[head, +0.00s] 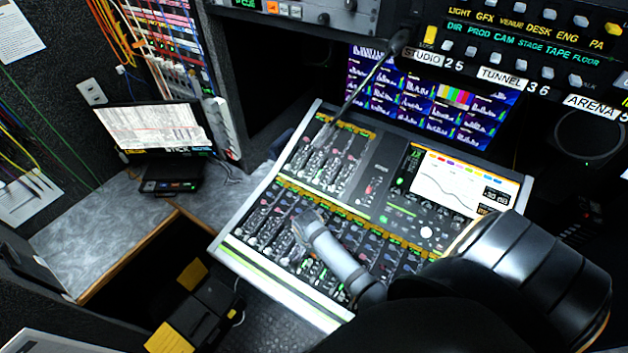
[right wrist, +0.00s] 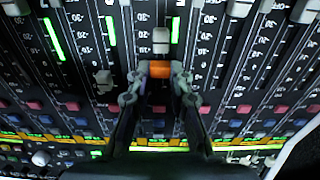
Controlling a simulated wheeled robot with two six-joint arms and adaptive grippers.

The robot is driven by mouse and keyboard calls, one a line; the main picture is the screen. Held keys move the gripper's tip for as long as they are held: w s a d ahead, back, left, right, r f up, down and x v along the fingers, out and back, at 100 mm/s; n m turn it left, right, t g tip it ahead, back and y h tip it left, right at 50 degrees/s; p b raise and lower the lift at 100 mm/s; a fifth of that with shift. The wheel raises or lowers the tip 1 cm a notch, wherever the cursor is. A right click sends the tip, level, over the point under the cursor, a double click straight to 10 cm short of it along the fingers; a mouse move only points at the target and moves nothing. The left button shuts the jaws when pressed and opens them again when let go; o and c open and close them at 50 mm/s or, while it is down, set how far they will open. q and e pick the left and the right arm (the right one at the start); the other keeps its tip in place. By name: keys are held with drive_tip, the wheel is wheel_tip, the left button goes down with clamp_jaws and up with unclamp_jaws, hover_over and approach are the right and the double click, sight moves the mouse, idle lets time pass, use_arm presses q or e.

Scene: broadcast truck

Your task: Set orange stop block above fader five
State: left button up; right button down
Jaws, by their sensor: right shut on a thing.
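The orange stop block (right wrist: 160,69) shows in the right wrist view between the fingertips of my right gripper (right wrist: 160,84), which is shut on it. The block is at a fader slot, directly beside a light grey fader cap (right wrist: 161,41), with little or no gap visible. I cannot tell whether the block touches the panel. In the head view my right gripper (head: 300,226) reaches down onto the lower fader bank of the mixing console (head: 235,243); the block is too small to make out there. Fader numbers are not readable. My left gripper is not in view.
Other fader caps (right wrist: 104,80) stand close on both sides of the gripper. A thin microphone arm (head: 365,82) slants over the console.

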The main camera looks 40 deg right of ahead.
sight(312, 260)
drive_tip(key=shift+f, duration=0.35)
drive_tip(key=c, duration=1.1)
unclamp_jaws()
drive_tip(key=shift+c, duration=0.2)
wheel_tip(312, 260, up, 12)
drive_tip(key=a, duration=0.1)
drive_tip(key=shift+s+a, duration=0.25)
drive_tip(key=shift+s, duration=0.05)
drive_tip(key=shift+f, duration=0.15)
